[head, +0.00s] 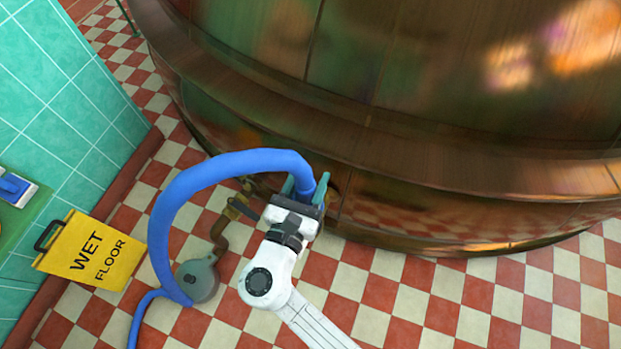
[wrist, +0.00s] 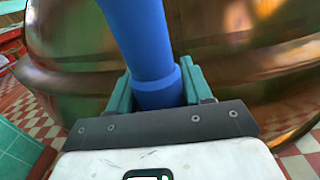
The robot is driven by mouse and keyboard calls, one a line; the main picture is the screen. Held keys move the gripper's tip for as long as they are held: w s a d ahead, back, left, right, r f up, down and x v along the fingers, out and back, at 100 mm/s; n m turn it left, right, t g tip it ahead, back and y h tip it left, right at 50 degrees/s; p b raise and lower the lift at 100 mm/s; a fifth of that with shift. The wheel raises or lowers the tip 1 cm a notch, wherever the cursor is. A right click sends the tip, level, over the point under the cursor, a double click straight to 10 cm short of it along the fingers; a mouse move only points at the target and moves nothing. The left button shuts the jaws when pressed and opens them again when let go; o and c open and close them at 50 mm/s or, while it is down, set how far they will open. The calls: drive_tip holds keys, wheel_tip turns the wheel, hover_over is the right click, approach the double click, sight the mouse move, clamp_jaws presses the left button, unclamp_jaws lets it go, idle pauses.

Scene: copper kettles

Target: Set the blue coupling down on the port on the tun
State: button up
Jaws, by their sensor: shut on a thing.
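My gripper (head: 306,187) has teal fingers shut on the blue coupling (wrist: 158,93) at the end of the blue hose (head: 225,168). In the wrist view the coupling sits between both fingers (wrist: 160,88), and its lower end is hidden behind the gripper's dark plate. The copper tun (head: 430,130) fills the upper right. My gripper is in front of its lower wall, below the jutting ledge. I cannot make out the port clearly; the gripper and hose cover that part of the wall. I cannot tell whether the coupling touches anything there.
A brass valve and pipe (head: 236,208) are left of my gripper. A grey rounded unit (head: 197,279) stands on the floor beside the hose. A yellow wet floor sign (head: 92,252) is near the teal tiled wall (head: 60,100). The checkered floor at lower right is clear.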

wheel_tip(320, 180, down, 10)
drive_tip(key=b, duration=0.8)
drive_tip(key=shift+r+b, duration=0.1)
drive_tip(key=shift+b, duration=0.3)
